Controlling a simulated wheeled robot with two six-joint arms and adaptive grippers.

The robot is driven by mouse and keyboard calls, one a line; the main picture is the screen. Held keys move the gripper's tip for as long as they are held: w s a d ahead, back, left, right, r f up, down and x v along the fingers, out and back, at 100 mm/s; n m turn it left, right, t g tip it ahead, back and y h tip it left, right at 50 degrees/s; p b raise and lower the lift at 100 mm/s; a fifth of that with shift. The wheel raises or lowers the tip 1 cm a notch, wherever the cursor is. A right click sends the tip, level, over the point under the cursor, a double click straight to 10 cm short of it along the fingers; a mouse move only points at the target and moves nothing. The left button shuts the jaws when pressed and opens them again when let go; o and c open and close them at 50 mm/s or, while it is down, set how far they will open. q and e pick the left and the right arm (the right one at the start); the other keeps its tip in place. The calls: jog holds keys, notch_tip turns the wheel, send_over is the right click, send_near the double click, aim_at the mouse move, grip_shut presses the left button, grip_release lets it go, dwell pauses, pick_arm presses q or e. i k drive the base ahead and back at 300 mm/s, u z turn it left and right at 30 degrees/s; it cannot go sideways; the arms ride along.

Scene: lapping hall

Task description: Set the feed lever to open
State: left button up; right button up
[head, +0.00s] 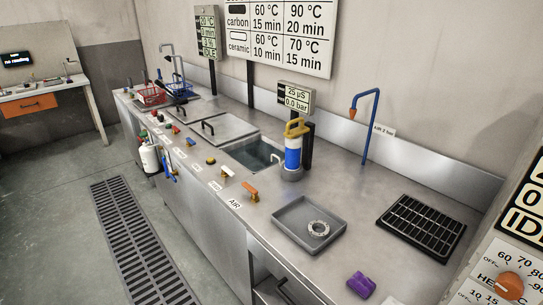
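A row of small levers and knobs runs along the front edge of the steel counter (180,165). An orange lever (250,192) stands behind the label reading AIR (235,203). Yellow, blue, red and green controls follow further left. I cannot tell which one is the feed lever, or whether it is open. Neither of my grippers is in view.
A sink (245,152) with water lies behind the levers, beside a blue-and-white cartridge (293,154) with a yellow handle. A grey tray (285,228) holds a metal ring (319,229). A black rack (425,222), purple block (361,284) and orange dial (509,286) are at right.

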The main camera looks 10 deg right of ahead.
aim_at(225, 171)
jog(key=z, duration=0.05)
jog(key=i, duration=0.1)
jog(key=k, duration=0.35)
jog(key=u, duration=1.15)
jog(key=i, duration=1.2)
